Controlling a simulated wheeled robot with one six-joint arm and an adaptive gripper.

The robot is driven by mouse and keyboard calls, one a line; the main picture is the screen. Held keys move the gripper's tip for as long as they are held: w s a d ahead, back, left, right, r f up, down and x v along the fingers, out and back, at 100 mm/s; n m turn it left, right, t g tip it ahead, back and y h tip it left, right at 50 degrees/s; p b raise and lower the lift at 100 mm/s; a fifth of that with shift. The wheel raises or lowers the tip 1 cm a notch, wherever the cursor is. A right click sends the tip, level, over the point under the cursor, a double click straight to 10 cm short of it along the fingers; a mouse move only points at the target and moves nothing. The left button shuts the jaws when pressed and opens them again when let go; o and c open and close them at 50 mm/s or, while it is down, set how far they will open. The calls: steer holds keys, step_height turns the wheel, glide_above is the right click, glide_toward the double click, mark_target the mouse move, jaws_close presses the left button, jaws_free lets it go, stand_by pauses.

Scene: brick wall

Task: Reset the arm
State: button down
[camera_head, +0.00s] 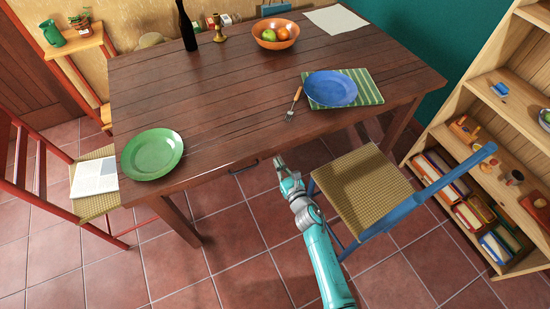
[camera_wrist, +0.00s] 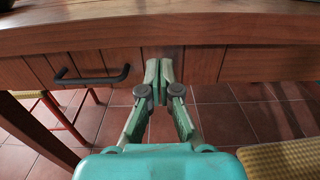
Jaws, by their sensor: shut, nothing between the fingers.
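My gripper (camera_head: 279,162) is at the end of my teal arm, in front of the long side of the wooden table (camera_head: 200,85). In the wrist view my gripper (camera_wrist: 159,68) has its two fingers together with nothing between them. Behind the fingertips is the table's front apron, with a drawer that has a dark handle (camera_wrist: 92,75) to the left of the fingers. Whether the fingertips touch the wood I cannot tell.
A blue chair (camera_head: 362,185) with a woven seat stands just right of my arm. A red chair (camera_head: 90,205) is at the left. A wooden shelf (camera_head: 490,85) stands at the right. On the table are a green plate (camera_head: 152,154), a blue plate (camera_head: 330,88) and a fruit bowl (camera_head: 275,43).

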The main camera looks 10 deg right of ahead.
steer(key=v, duration=0.7)
steer(key=shift+s, duration=0.15)
steer(key=shift+d, duration=0.1)
steer(key=s+d+r+m+h, duration=0.2)
steer(key=s+d+m, duration=0.1)
steer(key=s+m, duration=0.85)
steer(key=s+d+r+m+h, duration=0.2)
steer(key=s+m, duration=0.7)
steer(key=s, duration=0.6)
steer(key=s+d+r+m+g+h, duration=0.1)
steer(key=s+d+r+m+g, duration=0.1)
steer(key=s+r+m, duration=1.2)
steer(key=s+d+m, duration=0.1)
steer(key=s+m, duration=0.2)
steer(key=m, duration=0.2)
steer(key=shift+r+h, duration=0.3)
steer(key=shift+r, duration=0.05)
